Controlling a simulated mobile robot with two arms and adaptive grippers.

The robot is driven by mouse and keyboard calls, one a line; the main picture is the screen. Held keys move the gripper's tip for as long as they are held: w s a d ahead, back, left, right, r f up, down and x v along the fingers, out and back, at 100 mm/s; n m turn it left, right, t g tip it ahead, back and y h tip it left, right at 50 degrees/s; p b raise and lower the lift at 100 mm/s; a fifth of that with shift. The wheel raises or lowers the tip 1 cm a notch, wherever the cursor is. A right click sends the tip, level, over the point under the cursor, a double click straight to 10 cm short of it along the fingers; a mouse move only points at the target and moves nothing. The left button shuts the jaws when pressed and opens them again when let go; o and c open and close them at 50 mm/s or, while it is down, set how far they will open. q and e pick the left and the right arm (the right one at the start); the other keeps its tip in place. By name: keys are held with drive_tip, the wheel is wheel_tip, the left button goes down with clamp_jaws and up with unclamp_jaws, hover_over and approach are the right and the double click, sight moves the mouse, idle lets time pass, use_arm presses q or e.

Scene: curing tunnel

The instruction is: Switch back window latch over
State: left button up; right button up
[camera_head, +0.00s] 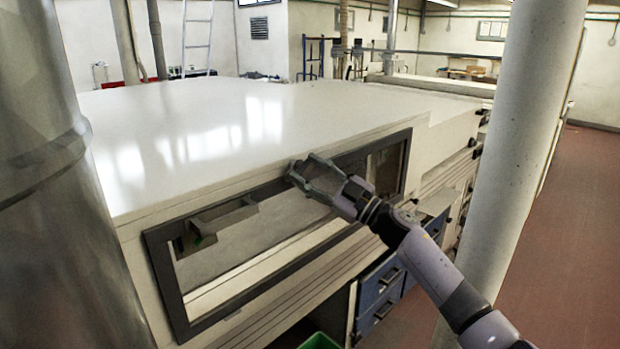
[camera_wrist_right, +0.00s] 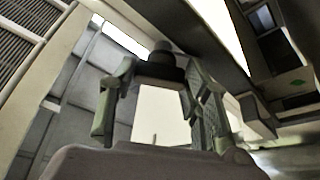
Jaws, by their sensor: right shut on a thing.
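The long window (camera_head: 282,291) has a dark frame set in the side of the white tunnel housing. My right gripper (camera_head: 305,172) reaches in from the lower right to the upper edge of this frame, near its middle. Its fingers hide most of what they hold in the head view. In the right wrist view, a small dark piece, seemingly the window latch (camera_wrist_right: 163,64), shows at the fingertips of the gripper (camera_wrist_right: 158,88). The gripper is shut on it. Which way the latch is turned cannot be told. My left gripper is not in view.
A white column (camera_head: 529,120) stands close on the right, and a large metal duct (camera_head: 45,200) fills the left. Blue drawers (camera_head: 379,283) and a green bin (camera_head: 319,341) sit below the window. The red floor (camera_head: 575,240) at the right is clear.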

drive_tip(key=n+g+b, duration=0.1)
drive_tip(key=n+g, duration=0.1)
drive_tip(key=n, duration=0.3)
drive_tip(key=shift+w+d, duration=0.1)
drive_tip(key=n+g, duration=0.1)
drive_tip(key=n, duration=0.2)
drive_tip(key=shift+r, duration=0.1)
drive_tip(key=n+g, duration=0.1)
drive_tip(key=n, duration=0.1)
drive_tip(key=n+g+h, duration=0.1)
drive_tip(key=n, duration=0.2)
drive_tip(key=shift+r+h, duration=0.1)
drive_tip(key=shift+h, duration=0.2)
drive_tip(key=shift+n, duration=0.3)
drive_tip(key=o, duration=1.2)
drive_tip(key=shift+c, duration=0.2)
drive_tip(key=shift+d, duration=0.1)
drive_tip(key=v, duration=1.1)
drive_tip(key=shift+s+d, duration=0.2)
drive_tip(key=shift+d, duration=0.15)
